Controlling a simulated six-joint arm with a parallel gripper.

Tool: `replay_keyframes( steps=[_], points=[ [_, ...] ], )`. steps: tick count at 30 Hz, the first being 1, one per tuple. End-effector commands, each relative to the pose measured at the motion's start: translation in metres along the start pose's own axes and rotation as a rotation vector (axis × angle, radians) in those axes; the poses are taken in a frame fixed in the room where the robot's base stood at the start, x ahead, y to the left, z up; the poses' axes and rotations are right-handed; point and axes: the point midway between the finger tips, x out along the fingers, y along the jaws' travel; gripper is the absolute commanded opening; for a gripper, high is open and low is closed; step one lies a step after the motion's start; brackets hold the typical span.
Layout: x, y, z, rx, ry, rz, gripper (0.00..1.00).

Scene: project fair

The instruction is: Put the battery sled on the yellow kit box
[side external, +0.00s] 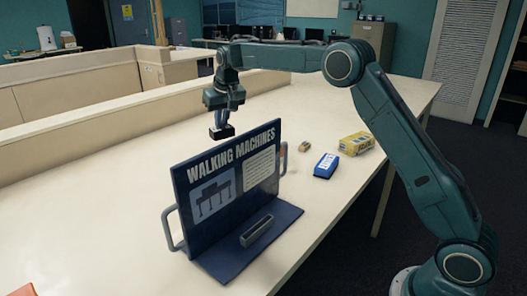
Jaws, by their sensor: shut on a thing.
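My gripper (221,122) points down above and behind the upright display board, left of the table's middle. It is shut on a small black block with a pale end, which I take for the battery sled (222,133). The sled is held in the air near the board's top edge; its fine detail is too small to make out. The yellow kit box (356,143) lies on the table to the right, well apart from my gripper. Its visible top is clear.
A dark blue "Walking Machines" board (228,180) with side handles stands below my gripper. A grey bar (257,231) lies on its base. A blue box (326,165) and a small tan block (305,146) lie near the kit box. A low wall (90,142) runs behind.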

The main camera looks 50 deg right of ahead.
Motion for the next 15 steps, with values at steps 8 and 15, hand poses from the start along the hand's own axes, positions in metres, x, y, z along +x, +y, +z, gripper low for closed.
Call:
replay_keyframes(
  steps=[8,15],
  points=[
    [-0.035,0.105,0.018,0.094,0.0,0.042,0.0],
    [-0.066,0.184,0.053,0.176,-0.001,0.075,0.0]
  ],
)
